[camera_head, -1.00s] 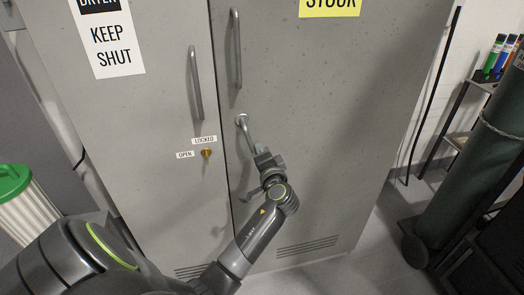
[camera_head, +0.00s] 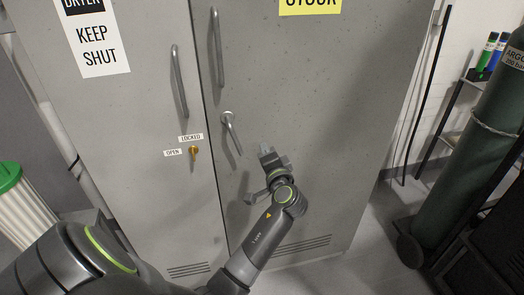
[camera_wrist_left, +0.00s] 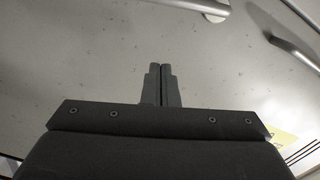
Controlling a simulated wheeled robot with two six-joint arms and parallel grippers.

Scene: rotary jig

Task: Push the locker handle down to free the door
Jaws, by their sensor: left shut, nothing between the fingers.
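The locker's grey lever handle (camera_head: 233,136) is on the right door, below the long pull handle. It slants steeply down and slightly right from its round mount. My left gripper (camera_head: 265,149) is shut and empty, just right of the lever's lower end, with a small gap. In the left wrist view its closed fingers (camera_wrist_left: 161,84) point at the bare door. Part of the lever (camera_wrist_left: 182,4) and its round mount show at the top edge there. The right locker door (camera_head: 310,120) looks closed. My right gripper is not in view.
Long pull handles stand out on the left door (camera_head: 180,82) and right door (camera_head: 216,48). A green gas cylinder (camera_head: 465,165) stands at right, a green-lidded bin (camera_head: 20,205) at left.

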